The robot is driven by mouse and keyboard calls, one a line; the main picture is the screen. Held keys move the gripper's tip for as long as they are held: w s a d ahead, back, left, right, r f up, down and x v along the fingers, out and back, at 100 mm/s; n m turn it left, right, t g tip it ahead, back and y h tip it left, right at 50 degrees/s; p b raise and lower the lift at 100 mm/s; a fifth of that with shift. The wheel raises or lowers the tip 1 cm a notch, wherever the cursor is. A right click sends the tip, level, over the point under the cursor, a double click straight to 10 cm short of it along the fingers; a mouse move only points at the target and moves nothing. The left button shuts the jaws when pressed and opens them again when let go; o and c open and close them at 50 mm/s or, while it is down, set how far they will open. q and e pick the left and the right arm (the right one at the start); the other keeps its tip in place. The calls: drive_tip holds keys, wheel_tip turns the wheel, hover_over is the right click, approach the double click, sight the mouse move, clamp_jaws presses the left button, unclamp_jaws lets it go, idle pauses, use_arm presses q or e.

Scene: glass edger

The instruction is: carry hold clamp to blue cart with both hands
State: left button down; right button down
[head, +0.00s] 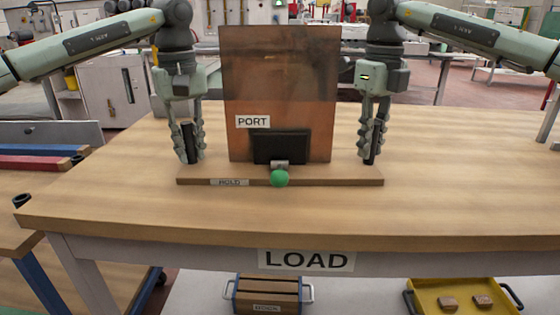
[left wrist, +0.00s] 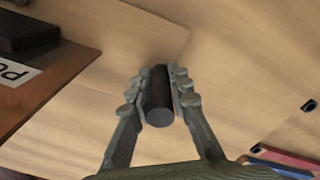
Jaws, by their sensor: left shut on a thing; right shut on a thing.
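The hold clamp (head: 330,175) is a wooden base with a HOLD label, a black block (head: 282,146) and a green knob (head: 279,178). It is on the wooden LOAD table (head: 460,200). A copper-brown panel marked PORT (head: 280,75) stands upright behind the black block. My left gripper (head: 190,145) is shut on a black upright handle at the base's left end; the handle (left wrist: 158,98) shows between the fingers in the left wrist view. My right gripper (head: 371,145) is shut on the matching handle at the right end.
Red and blue bars (head: 35,158) lie on the left bench. Below the LOAD table are a wooden crate (head: 268,284) and a yellow tray (head: 440,299) with small blocks. The table top right of the clamp is clear.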

sight(185, 120)
use_arm(q)
drive_tip(key=shift+r, duration=0.1)
use_arm(e)
drive_tip(key=shift+r, duration=0.1)
